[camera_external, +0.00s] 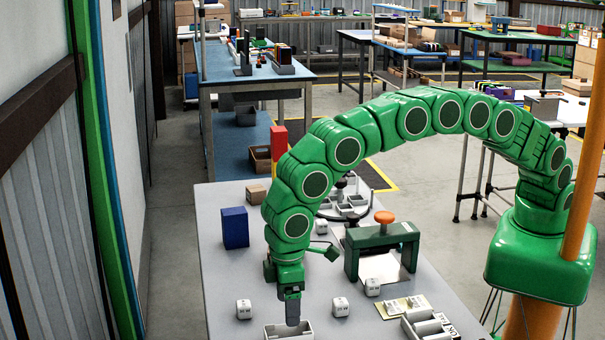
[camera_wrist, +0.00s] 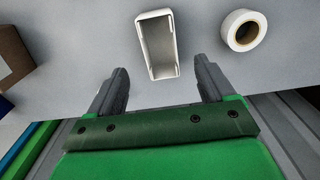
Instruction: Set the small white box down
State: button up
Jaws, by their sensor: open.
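A small white box (camera_wrist: 174,40), open-topped and shallow, shows in the wrist view against the grey table surface, just beyond and between my fingertips. My gripper (camera_wrist: 160,78) has its two dark fingers spread apart, with a clear gap on each side of the box. In the external view my gripper (camera_external: 292,312) points down at the table's front, over a white open-topped tray (camera_external: 302,333) cut by the picture's lower edge. This looks like the same box, but I cannot be sure. Whether the fingertips reach inside its height is hidden.
Several small white cubes (camera_external: 244,309) stand around my gripper on the grey table (camera_external: 215,285). A blue box (camera_external: 235,228) and a brown box (camera_external: 256,194) stand farther back. A green press-like frame (camera_external: 352,258) is to the right. A white tape roll (camera_wrist: 230,28) lies right of the box.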

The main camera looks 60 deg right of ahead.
notch_tip(320, 180, up, 4)
jog(key=shift+r, duration=0.2)
jog(key=w+d+r+m, duration=0.1)
jog(key=w+d+r, duration=0.2)
jog(key=d+r, duration=0.35)
jog(key=w+d+r+m, duration=0.1)
jog(key=w+d+r, duration=0.2)
jog(key=d, duration=0.7)
jog(key=s+d+r+m, duration=0.1)
jog(key=d+r, duration=0.3)
jog(key=d, duration=0.7)
jog(key=s+d+r+m, duration=0.1)
jog(key=d+r, duration=0.3)
jog(key=d, duration=0.7)
jog(key=s+d+r+m+g, duration=0.1)
jog(key=s+d, duration=0.4)
jog(key=d, duration=0.4)
jog(key=s+d+r+m, duration=0.1)
jog(key=s+d, duration=0.5)
jog(key=d, duration=0.3)
jog(key=s+d+f+m, duration=0.1)
jog(key=s+d, duration=0.4)
jog(key=s, duration=0.3)
jog(key=s+d+f+m, duration=0.1)
jog(key=s+d+m, duration=0.1)
jog(key=s+d, duration=0.3)
jog(key=s, duration=0.4)
jog(key=shift+d+f+g, duration=0.25)
jog(key=shift+f+g, duration=0.05)
jog(key=shift+g, duration=0.1)
